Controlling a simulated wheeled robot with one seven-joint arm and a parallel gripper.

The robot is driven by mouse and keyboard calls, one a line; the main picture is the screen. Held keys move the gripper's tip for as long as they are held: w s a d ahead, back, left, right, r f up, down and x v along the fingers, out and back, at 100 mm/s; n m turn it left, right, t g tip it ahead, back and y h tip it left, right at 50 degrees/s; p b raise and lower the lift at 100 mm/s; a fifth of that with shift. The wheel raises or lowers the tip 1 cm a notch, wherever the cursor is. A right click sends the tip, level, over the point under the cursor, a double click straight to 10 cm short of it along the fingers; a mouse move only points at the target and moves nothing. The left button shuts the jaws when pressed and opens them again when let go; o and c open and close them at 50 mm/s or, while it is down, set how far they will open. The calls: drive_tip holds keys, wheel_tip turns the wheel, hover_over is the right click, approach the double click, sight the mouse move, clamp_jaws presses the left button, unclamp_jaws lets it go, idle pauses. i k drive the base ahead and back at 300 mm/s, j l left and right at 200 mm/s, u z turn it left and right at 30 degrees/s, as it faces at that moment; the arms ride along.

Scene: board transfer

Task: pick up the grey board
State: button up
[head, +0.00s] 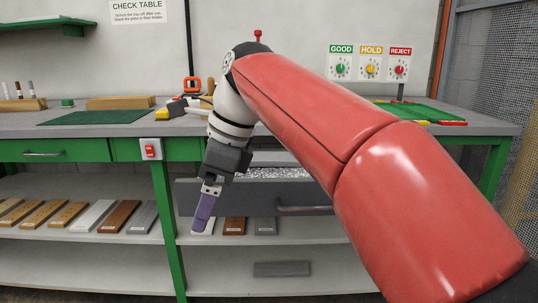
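Several boards lie on the shelf under the bench. A grey board (142,217) is at the right end of the left bay's row. Another grey board (265,227) lies in the right bay, right of a reddish-brown board (235,227). A darker grey board (281,268) lies alone, lower in the right bay. My gripper (202,218) points down in front of the right bay, its purple finger overlapping a whitish board there. I see the fingers edge-on and cannot tell whether they are apart. No board shows held in them.
A grey drawer (254,203) stands pulled out above the right bay's boards, close beside my gripper. A green post (169,240) divides the bays. On the bench (300,126) are a green mat (98,117), tools and a green tray (445,112). My red arm hides the bench's middle right.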

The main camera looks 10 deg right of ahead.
sight(260, 159)
drive_tip(key=i+l, duration=0.9)
drive_tip(key=i, duration=0.25)
